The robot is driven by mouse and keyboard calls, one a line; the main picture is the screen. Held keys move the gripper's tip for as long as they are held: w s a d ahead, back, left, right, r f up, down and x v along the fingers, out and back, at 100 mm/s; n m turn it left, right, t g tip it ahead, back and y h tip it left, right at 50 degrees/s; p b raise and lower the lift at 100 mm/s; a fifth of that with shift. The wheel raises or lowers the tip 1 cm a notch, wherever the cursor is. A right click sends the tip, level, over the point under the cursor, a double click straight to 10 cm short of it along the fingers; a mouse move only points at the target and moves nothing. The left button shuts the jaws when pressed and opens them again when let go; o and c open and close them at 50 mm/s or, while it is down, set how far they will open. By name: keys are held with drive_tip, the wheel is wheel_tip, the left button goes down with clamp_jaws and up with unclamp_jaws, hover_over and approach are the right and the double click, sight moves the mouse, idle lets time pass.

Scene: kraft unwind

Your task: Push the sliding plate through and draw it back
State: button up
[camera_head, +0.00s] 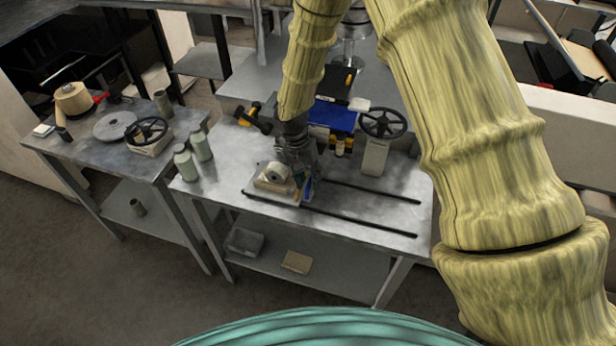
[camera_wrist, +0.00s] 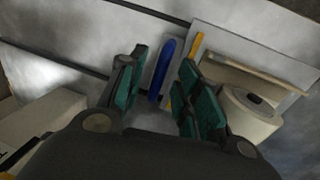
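The sliding plate (camera_head: 262,191) is a pale flat plate at the left end of two dark rails on the metal table. It carries a cream block with a round roll (camera_head: 277,173). In the wrist view the plate (camera_wrist: 285,62) lies to the right, with a yellow strip (camera_wrist: 197,45) along its edge. A blue upright bar (camera_wrist: 162,68), also visible in the head view (camera_head: 308,188), stands beside the yellow strip. My gripper (camera_wrist: 163,90) is open, with the blue bar seen between its teal fingers. I cannot tell whether either finger touches it.
The dark rails (camera_head: 340,222) run to the right over clear tabletop. A handwheel on a pale stand (camera_head: 376,155) and a blue-topped item (camera_head: 333,115) stand behind. Pale green bottles (camera_head: 185,162) stand at the left. A side table (camera_head: 85,150) holds another handwheel.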

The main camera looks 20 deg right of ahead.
drive_tip(key=shift+c, duration=0.2)
clamp_jaws()
drive_tip(key=w+a, duration=0.1)
drive_tip(key=a, duration=0.1)
drive_tip(key=w+a+b, duration=0.1)
drive_tip(key=w+a, duration=0.1)
drive_tip(key=shift+a, duration=0.1)
drive_tip(key=shift+s, duration=0.1)
drive_tip(key=shift+o, duration=0.2)
unclamp_jaws()
